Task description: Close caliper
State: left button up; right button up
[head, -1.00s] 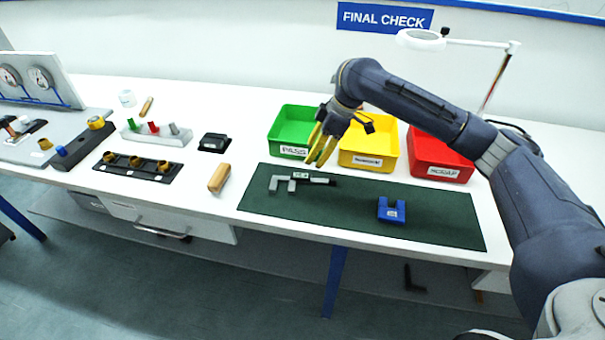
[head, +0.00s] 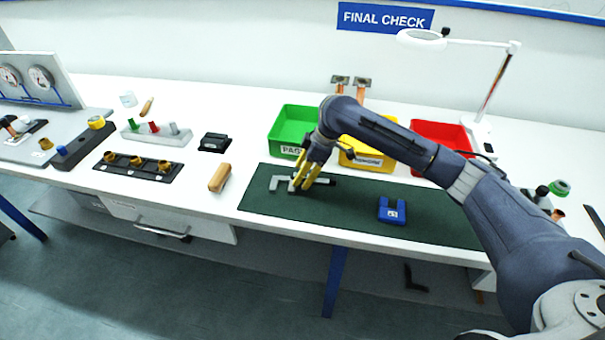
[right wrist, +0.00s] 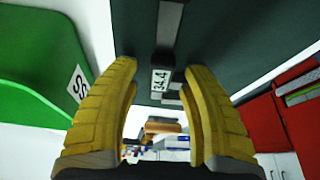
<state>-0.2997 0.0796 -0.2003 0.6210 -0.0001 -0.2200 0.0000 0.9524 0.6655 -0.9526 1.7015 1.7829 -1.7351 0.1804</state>
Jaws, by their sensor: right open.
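The grey caliper (head: 274,184) lies on the dark green mat (head: 350,211), towards its left end. Its jaws point to the front and are apart. My right gripper (head: 303,187) is at the caliper's slider, which it partly hides in the head view. In the right wrist view the caliper (right wrist: 170,22) lies between the two open yellow fingers of my right gripper (right wrist: 163,68), and its display reads 34.4. The fingers stand on either side with gaps and do not grip it. My left gripper is in neither view.
A blue notched block (head: 392,211) lies on the mat to the right. Green (head: 285,125), yellow (head: 368,160) and red (head: 440,130) bins stand behind. A wooden piece (head: 220,177) lies left of the mat. The mat's middle is clear.

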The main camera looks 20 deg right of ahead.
jog(key=shift+c, duration=0.3)
grip_shut()
dwell(0.3)
